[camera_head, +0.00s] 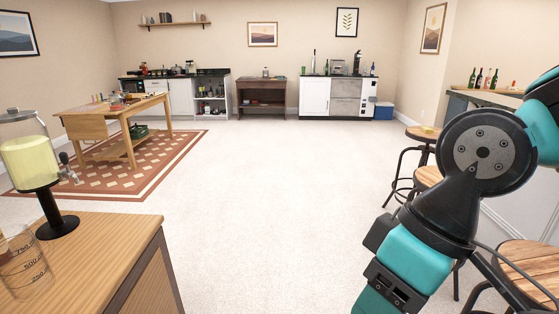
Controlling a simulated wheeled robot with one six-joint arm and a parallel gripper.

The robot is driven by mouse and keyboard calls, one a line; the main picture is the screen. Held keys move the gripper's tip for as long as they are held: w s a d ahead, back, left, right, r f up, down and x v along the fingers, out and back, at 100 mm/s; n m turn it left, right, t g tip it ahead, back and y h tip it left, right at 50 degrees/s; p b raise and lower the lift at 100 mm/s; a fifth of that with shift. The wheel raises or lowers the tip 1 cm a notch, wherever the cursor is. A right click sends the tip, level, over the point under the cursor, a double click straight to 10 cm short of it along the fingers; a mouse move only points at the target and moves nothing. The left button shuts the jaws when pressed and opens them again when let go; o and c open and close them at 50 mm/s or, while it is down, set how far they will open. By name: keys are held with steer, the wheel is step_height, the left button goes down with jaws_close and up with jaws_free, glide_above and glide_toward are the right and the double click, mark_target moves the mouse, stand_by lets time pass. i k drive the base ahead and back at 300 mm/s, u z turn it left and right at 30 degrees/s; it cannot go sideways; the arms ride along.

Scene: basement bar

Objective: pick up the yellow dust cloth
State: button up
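A small yellow patch (427,129) shows on the seat of the farthest bar stool (418,137) at the right. It may be the yellow dust cloth, but it is too small to tell for sure. No other yellow cloth is plain to see. My arm fills the right side of the picture and hides part of the stools and the bar. My gripper's fingers are not in view.
Wooden stools (532,266) line the bar counter (486,97) with bottles at the right. A wooden cabinet (92,240) with a drink dispenser (30,160) and a glass beaker stands at the near left. A work table (82,123) stands on a patterned rug. The middle floor is clear.

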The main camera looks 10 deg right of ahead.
mark_target(426, 130)
steer(key=z, duration=0.05)
steer(key=i, duration=2)
steer(key=z, duration=0.3)
steer(key=i, duration=2)
steer(key=z, duration=0.9)
steer(key=i, duration=2.45)
steer(key=z, duration=0.45)
